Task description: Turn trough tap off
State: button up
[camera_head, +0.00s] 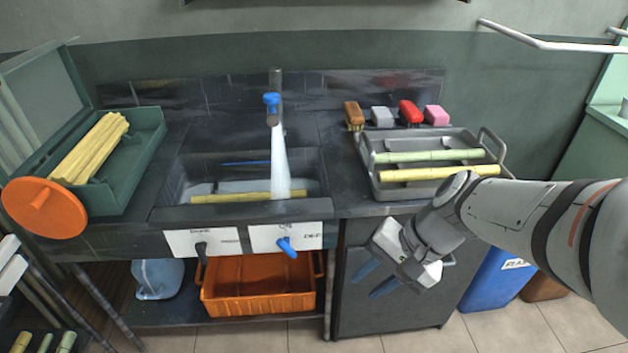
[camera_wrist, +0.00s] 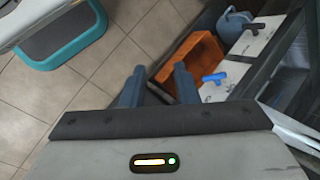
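Water runs from the faucet with a blue handle (camera_head: 271,98) into the trough (camera_head: 180,180). Two white panels are on the trough's front. The right panel (camera_head: 262,238) carries a blue tap lever (camera_head: 287,247), tilted down to the right; the left panel (camera_head: 190,242) carries a dark lever (camera_head: 201,249). The panel lettering is too small to read surely. My gripper (camera_head: 370,279) is open and empty, right of the blue lever and apart from it, before the dark cabinet. In the wrist view my gripper's fingers (camera_wrist: 160,86) are spread, with the blue lever (camera_wrist: 214,78) just to their right.
An orange crate (camera_head: 258,285) and a blue jug (camera_head: 158,278) sit under the trough. A grey tray (camera_head: 430,140) with cane stands on the counter at right, brushes and sponges behind it. A green box (camera_head: 140,165) is at left. The floor before the trough is clear.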

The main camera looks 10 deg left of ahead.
jog(key=w+a+f+m+y+b, duration=0.25)
jog(key=a+f+y+b, duration=0.2)
jog(key=f, duration=0.25)
jog(key=m+t+y+b, duration=0.65)
jog(key=m+b, duration=0.45)
jog(key=b, duration=0.5)
send_near(287, 246)
jog(key=a, duration=0.2)
jog(key=shift+g, duration=0.35)
jog(key=x, duration=0.2)
jog(key=b+x, duration=0.1)
jog(key=x, duration=0.4)
jog(key=shift+w+a+b, duration=0.15)
jog(key=shift+w+b, duration=0.15)
jog(key=shift+w, duration=0.15)
grip_shut()
